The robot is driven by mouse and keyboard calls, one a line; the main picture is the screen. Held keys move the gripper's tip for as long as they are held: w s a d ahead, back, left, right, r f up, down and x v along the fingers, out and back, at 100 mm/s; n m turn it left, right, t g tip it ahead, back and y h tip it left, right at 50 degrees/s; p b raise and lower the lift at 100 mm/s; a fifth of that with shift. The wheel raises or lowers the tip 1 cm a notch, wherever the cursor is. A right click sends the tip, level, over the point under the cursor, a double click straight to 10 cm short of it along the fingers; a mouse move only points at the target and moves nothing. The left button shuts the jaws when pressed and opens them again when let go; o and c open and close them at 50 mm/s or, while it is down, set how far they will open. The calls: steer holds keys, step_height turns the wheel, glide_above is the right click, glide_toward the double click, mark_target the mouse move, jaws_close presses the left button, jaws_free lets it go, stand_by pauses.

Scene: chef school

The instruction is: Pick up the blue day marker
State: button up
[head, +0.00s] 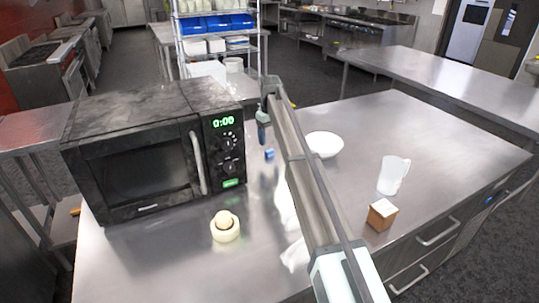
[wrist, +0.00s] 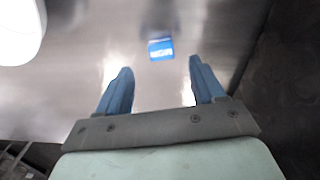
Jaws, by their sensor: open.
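The blue day marker (head: 269,154) is a small blue block on the steel counter, between the microwave and the white bowl. In the wrist view the marker (wrist: 160,49) shows pale lettering and lies ahead of the gap between my fingertips, not touching them. My gripper (head: 263,122) is above the counter near the microwave's right side. Its two blue fingers (wrist: 160,67) are apart with nothing between them.
A black microwave (head: 140,152) stands left of the marker. A cream round object (head: 225,226) sits in front of the microwave.

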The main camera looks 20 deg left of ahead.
mark_target(269, 150)
steer(key=shift+a+f, duration=0.2)
steer(key=shift+f, duration=3)
steer(key=c, duration=1.1)
